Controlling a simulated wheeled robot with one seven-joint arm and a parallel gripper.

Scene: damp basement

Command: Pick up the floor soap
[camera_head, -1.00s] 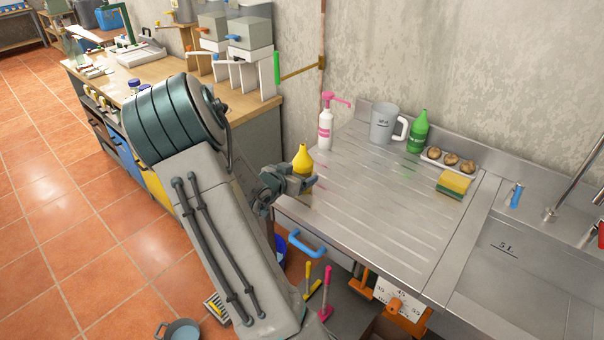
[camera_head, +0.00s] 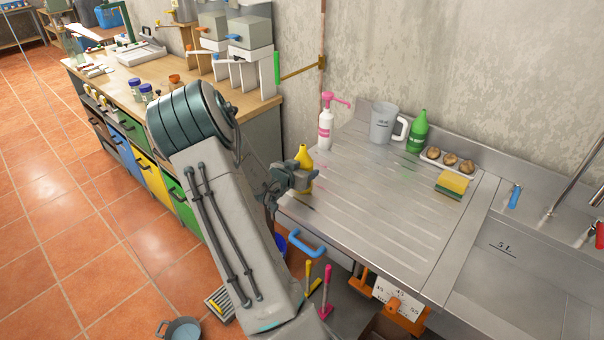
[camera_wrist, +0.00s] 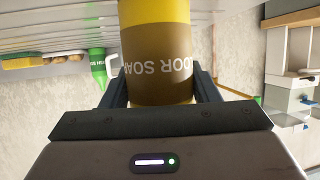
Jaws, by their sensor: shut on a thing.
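The floor soap (camera_head: 304,157) is a yellow bottle with a tapered top at the left edge of the steel draining board. In the wrist view the floor soap (camera_wrist: 158,72) shows a brown label with upside-down lettering, partly reading "OOR SOAP". My gripper (camera_head: 300,180) is shut on the bottle, with a dark finger on each side of it in the wrist view (camera_wrist: 160,92). The gripper hides part of the bottle in the head view. I cannot tell whether its base touches the board.
A white pump bottle (camera_head: 325,130), a grey jug (camera_head: 383,124) and a green bottle (camera_head: 418,133) stand along the back of the draining board (camera_head: 370,200). A sponge (camera_head: 453,184) lies to the right. The board's middle is clear.

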